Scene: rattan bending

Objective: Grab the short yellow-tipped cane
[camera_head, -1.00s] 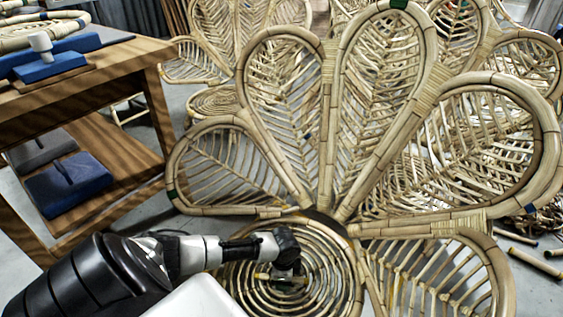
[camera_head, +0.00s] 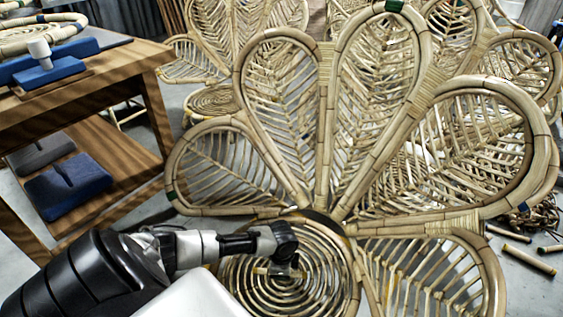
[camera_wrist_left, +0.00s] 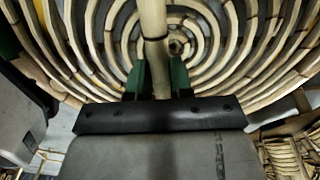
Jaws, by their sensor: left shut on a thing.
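My left gripper (camera_wrist_left: 155,82) has its green fingers closed around a pale cane (camera_wrist_left: 153,30) in the left wrist view. That cane stands between the fingers and runs to the top edge of the picture, with a dark band partway along it. In the head view my left gripper (camera_head: 287,267) is above the round coiled rattan seat (camera_head: 245,292). A short pale piece with a yellowish left end (camera_head: 262,271) shows at its fingers. The cane's far end is out of the wrist view. My right gripper is not in view.
A large petal-shaped rattan back (camera_head: 325,130) rises just behind the seat. A wooden workbench (camera_head: 100,75) with blue fixtures (camera_head: 50,68) stands at the left. Loose cane pieces (camera_head: 528,259) lie on the grey floor at the right.

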